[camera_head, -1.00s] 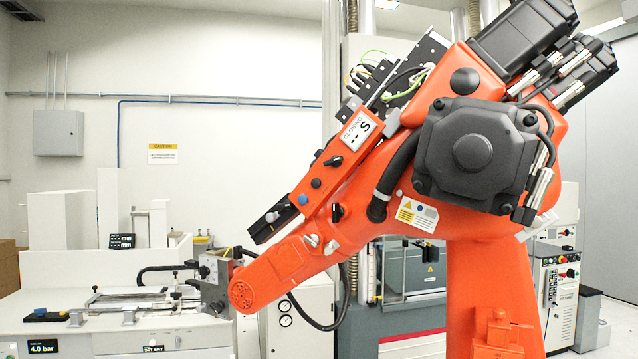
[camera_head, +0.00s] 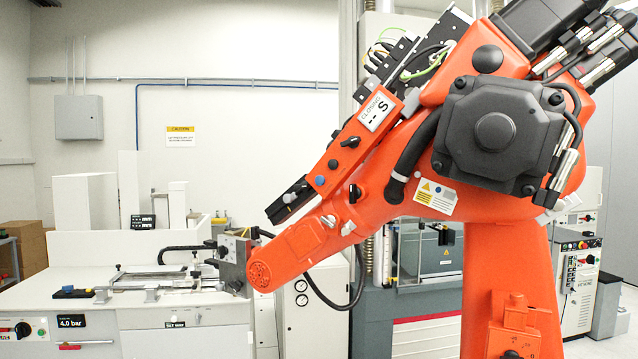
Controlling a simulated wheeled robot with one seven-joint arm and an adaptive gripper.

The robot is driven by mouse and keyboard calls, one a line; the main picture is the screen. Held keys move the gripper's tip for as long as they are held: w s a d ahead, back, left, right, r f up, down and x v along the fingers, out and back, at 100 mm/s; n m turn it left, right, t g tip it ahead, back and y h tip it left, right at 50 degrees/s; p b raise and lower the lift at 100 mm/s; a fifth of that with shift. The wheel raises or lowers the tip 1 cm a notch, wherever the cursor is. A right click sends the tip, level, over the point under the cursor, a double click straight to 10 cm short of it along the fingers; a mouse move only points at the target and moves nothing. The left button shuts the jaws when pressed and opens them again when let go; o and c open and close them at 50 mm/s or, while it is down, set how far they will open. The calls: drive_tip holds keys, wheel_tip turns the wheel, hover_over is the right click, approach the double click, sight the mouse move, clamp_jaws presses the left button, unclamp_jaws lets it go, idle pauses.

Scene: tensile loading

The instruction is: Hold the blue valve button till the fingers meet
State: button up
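A small blue round button (camera_head: 320,180) sits on an orange control strip along the orange arm, which looks like mine. A black knob is beside it. A white label above the strip (camera_head: 375,110) reads "CLOSING -- S". Nothing is seen touching the button. A grey block, which looks like my gripper (camera_head: 234,264), is at the arm's lower left end, in front of the bench. Its fingers cannot be made out, so their opening and anything between them are unclear.
A white bench (camera_head: 75,305) at left carries a metal slide fixture (camera_head: 160,278), a small blue-and-black item (camera_head: 76,292) and a "4.0 bar" readout (camera_head: 71,321). A grey machine (camera_head: 425,265) stands behind the arm. A control cabinet (camera_head: 580,270) is at right.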

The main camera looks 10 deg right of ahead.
clamp_jaws()
idle(1.2)
